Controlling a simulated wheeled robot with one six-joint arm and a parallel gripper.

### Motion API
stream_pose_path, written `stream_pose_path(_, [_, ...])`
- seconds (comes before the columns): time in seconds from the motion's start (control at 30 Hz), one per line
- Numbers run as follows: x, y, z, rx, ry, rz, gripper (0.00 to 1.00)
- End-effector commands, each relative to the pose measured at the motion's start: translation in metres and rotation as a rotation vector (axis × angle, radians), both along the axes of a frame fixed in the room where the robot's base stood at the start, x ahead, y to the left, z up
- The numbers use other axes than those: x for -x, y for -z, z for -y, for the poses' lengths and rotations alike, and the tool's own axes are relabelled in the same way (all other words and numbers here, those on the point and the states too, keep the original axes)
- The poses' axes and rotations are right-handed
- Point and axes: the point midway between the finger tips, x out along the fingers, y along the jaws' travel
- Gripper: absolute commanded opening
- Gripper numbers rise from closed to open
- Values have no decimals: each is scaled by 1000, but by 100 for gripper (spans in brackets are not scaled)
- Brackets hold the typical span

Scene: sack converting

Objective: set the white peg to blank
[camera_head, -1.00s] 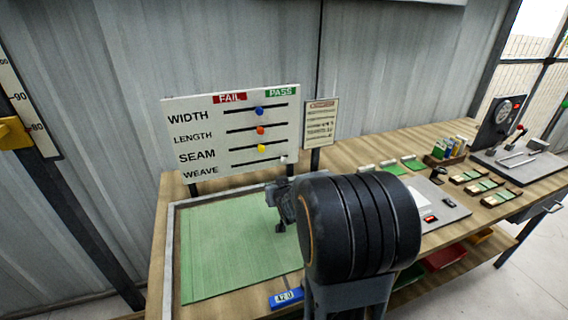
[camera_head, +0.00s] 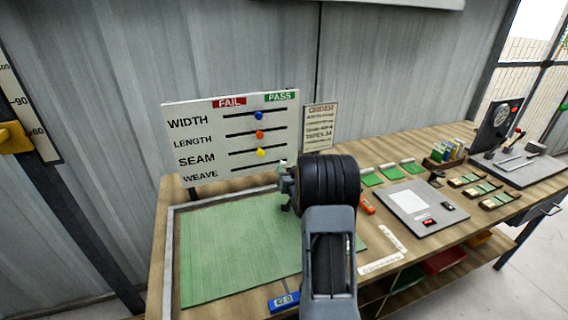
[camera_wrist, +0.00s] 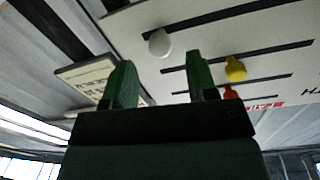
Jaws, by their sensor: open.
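The white peg (camera_wrist: 159,42) is in the wrist view, at one end of its slot on the white board. In the head view it sits on the WEAVE row, at the right end under PASS, partly hidden by my gripper (camera_head: 284,183). My gripper is open in the wrist view (camera_wrist: 160,72), with its two green fingers apart and nothing between them. The peg shows just beyond the fingertips, between their lines. The white board (camera_head: 205,140) carries a blue peg (camera_head: 259,116), an orange peg (camera_head: 259,135) and a yellow peg (camera_head: 261,153), each near the middle of its slot.
A small printed sign (camera_head: 320,128) stands right of the board. A green mat (camera_head: 235,255) lies in front, with a blue display (camera_head: 284,301) at its edge. A grey panel (camera_head: 422,205) and several green cards are further right on the bench.

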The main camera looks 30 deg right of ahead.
Motion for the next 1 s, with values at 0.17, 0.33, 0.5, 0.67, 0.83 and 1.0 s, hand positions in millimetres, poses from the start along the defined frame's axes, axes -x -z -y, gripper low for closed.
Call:
stream_pose_path(0.17, [-26,-1,8,0,0,1,52])
stream_pose_path(0.33, [-41,0,13,0,0,-1,52])
stream_pose_path(0.5, [-47,0,14,0,0,0,52])
stream_pose_path(0.67, [-48,0,15,0,0,0,52])
stream_pose_path(0.83, [-48,0,15,0,0,0,50])
stream_pose_path(1.0, [-48,0,15,0,0,0,33])
